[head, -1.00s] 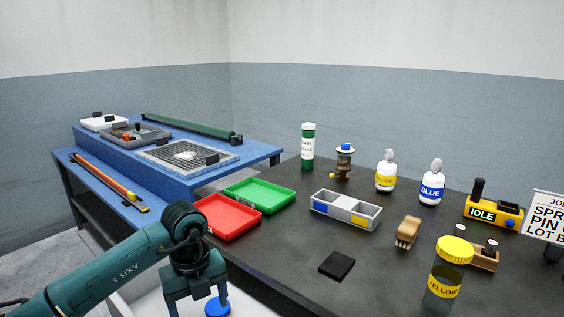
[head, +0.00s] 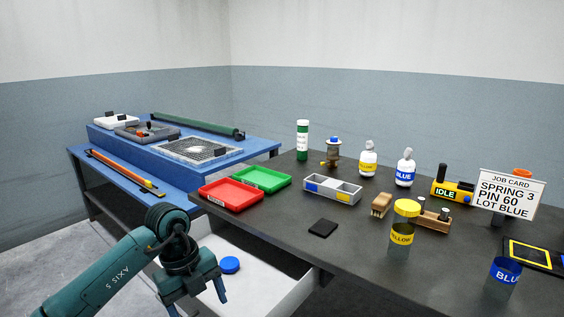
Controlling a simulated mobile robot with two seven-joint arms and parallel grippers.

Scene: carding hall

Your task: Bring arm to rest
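My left arm comes in from the lower left, and its gripper (head: 196,301) points down over the open white drawer (head: 262,293). The fingers are spread apart, with nothing visible between them. A round blue lid (head: 230,264) lies in the drawer, just right of the gripper and apart from it in the picture. The fingertips are close to the lower picture edge. My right gripper is not in view.
The dark bench holds a red tray (head: 231,196), green tray (head: 263,180), divided grey bin (head: 332,188), brush (head: 382,204), black pad (head: 323,228), yellow-lidded jar (head: 402,236), blue-labelled jar (head: 503,279) and job card (head: 511,193). A blue machine table (head: 125,173) stands left.

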